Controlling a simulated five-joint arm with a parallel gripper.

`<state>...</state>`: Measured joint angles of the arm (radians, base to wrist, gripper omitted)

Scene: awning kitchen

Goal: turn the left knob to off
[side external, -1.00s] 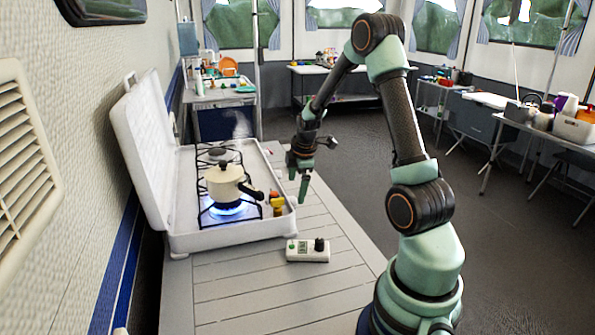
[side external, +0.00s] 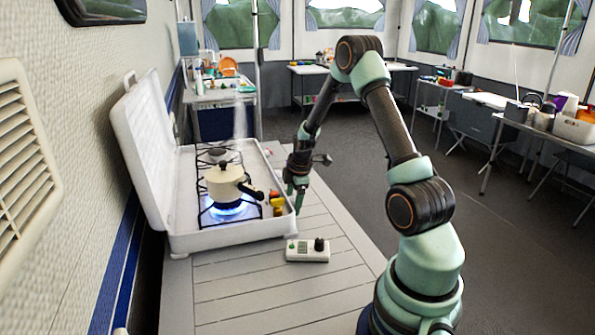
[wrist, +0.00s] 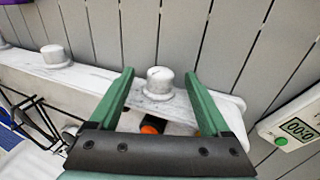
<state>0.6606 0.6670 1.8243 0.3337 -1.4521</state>
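The stove (side external: 230,238) is an open white case with a lit blue flame under a cream pot (side external: 224,184). In the wrist view, a pale round knob (wrist: 159,82) on the stove's front strip stands between my gripper's (wrist: 160,73) green fingertips. It is the knob at the end nearest the timer. A gap shows on each side of it, so my gripper is open around it without gripping. A second knob (wrist: 56,56) is further left, and a third shows at the left edge. In the side view, my gripper (side external: 296,197) is at the front edge and hides the knob.
A white timer (side external: 307,250) with a dark knob lies on the slatted table (side external: 250,300) near the stove's corner. The table in front is otherwise clear.

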